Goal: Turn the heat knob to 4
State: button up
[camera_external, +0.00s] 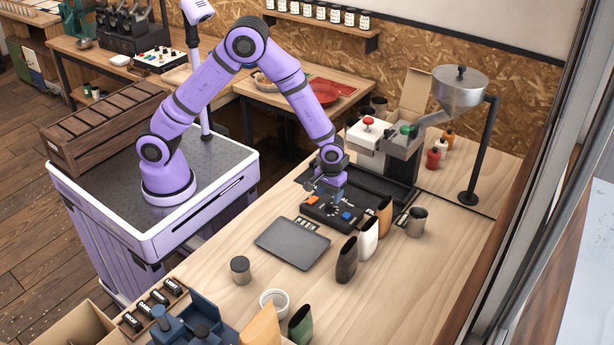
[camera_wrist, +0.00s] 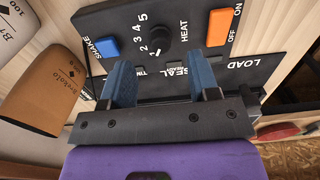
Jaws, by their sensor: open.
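The heat knob (camera_wrist: 161,38) is a small round black knob on a black control panel (camera_wrist: 185,18), with the numbers 1 to 5 printed in an arc at its left and the word HEAT at its right. In the external view my gripper (camera_external: 331,192) is over the far side of the panel (camera_external: 325,211), and the knob is too small to read.
A blue SHAKE button (camera_wrist: 105,46) and an orange ON/OFF switch (camera_wrist: 221,27) flank the knob. Several bags stand beside the panel, including a dark one (camera_external: 346,262). A grey flat plate (camera_external: 292,243) lies in front. A hopper (camera_external: 460,90) stands behind.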

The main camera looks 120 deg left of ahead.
aim_at(329, 204)
jog(key=shift+f, duration=2.35)
jog(key=c, duration=0.9)
